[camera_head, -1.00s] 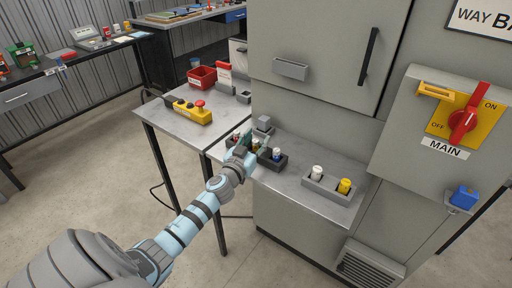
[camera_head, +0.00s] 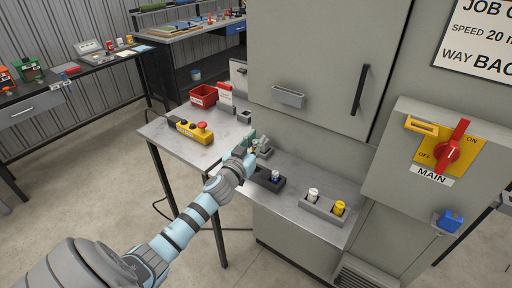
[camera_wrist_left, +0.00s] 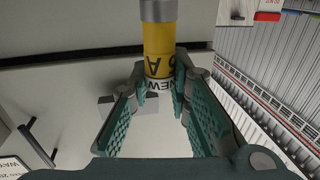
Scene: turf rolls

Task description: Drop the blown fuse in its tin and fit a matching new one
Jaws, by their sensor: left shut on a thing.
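My left gripper (camera_head: 250,142) is shut on a yellow fuse (camera_wrist_left: 158,48) with a grey cap, held above the steel shelf of the cabinet. The fuse's label, partly readable, shows "NEW" and "A" in the left wrist view; the fingers (camera_wrist_left: 158,95) close on its near end. A grey holder (camera_head: 322,210) to the right holds a white-topped fuse (camera_head: 313,194) and a yellow one (camera_head: 339,208). A grey block (camera_head: 265,152) stands just behind the gripper, partly hidden. My right gripper is not in view.
A yellow control box (camera_head: 188,129) with a red button, a red bin (camera_head: 203,96) and a small grey container (camera_head: 244,117) stand on the left table. The MAIN switch (camera_head: 447,152) is at the right. The shelf between the two holders is clear.

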